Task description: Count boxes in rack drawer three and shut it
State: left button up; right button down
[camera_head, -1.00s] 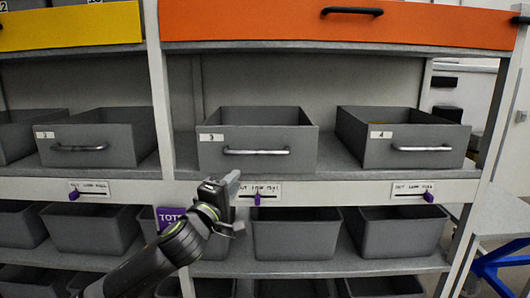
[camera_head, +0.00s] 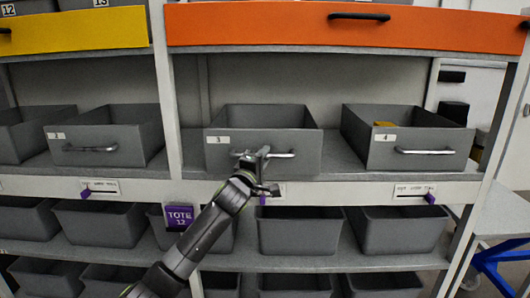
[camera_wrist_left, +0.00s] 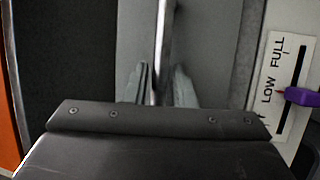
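Drawer three (camera_head: 222,160) is a grey open-topped bin with a small "3" label and a horizontal metal bar handle (camera_head: 284,155). It stands in the middle bay of the rack. Its upper inner back wall shows, but its floor is hidden by the front, and I see no boxes in it. My left gripper (camera_head: 256,157) is at the handle. In the left wrist view, the handle bar (camera_wrist_left: 164,30) runs between the two fingers (camera_wrist_left: 162,75), with small gaps on both sides, so the gripper is open around it. My right gripper is not in view.
Drawer two (camera_head: 92,159) is left. Below are a purple-tabbed slider label (camera_head: 414,188), a purple "TOTE 12" sign (camera_head: 180,218) and grey totes (camera_head: 300,236). An orange drawer front (camera_head: 300,30) is above.

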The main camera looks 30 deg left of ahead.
pick_arm(q)
jog(key=shift+w, duration=0.45)
grip_shut()
